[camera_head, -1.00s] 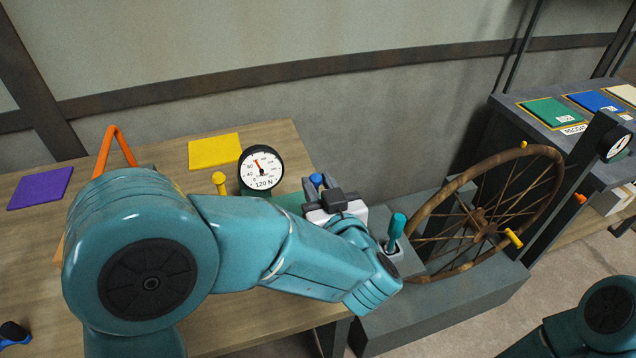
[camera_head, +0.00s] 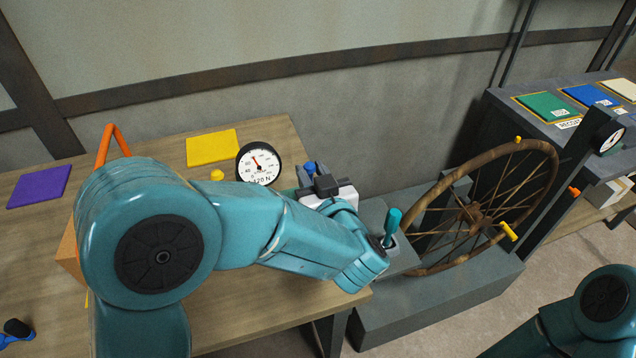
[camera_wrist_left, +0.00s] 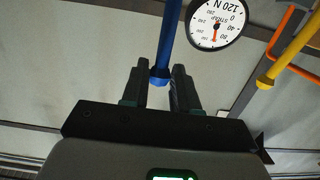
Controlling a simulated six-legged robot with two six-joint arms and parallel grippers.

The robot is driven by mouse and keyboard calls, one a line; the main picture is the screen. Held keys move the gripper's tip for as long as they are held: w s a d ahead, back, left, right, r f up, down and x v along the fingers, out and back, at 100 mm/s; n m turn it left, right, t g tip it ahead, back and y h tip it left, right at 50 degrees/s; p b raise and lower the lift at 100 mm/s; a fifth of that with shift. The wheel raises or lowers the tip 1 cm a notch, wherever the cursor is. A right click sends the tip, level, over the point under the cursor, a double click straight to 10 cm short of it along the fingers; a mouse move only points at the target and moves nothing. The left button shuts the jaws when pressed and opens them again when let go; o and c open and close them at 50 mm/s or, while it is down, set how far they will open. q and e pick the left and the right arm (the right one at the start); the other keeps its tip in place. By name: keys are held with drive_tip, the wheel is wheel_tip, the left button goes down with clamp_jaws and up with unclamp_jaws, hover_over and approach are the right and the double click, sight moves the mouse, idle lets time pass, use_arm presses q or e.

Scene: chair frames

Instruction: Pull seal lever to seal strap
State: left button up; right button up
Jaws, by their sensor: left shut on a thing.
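The blue-knobbed lever (camera_head: 310,167) stands beside the gauge at the far right end of the bench. In the left wrist view, it is a blue rod (camera_wrist_left: 166,40) whose end lies between my two fingers. My left gripper (camera_head: 318,176) is shut on this blue lever, and it also shows in the left wrist view (camera_wrist_left: 158,84). My forearm hides the lower part of the lever's housing. A white dial gauge (camera_head: 258,164) marked 120 N has a red needle. The strap cannot be made out. My right gripper is out of view; only part of its arm shows at lower right.
An orange handle (camera_head: 112,141) rises further left. A teal-handled lever (camera_head: 392,226) and a spoked wheel (camera_head: 470,212) stand to the right. Yellow (camera_head: 212,148) and purple (camera_head: 39,187) pads lie flat.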

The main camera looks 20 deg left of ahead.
use_arm(q)
drive_tip(key=shift+w+a+r, duration=0.15)
drive_tip(key=shift+w+a, duration=0.1)
drive_tip(key=shift+w, duration=0.1)
drive_tip(key=shift+w+a, duration=0.35)
drive_tip(key=shift+w, duration=0.15)
drive_tip(key=shift+x, duration=0.85)
drive_tip(key=o, duration=0.9)
drive_tip(key=shift+o, duration=0.2)
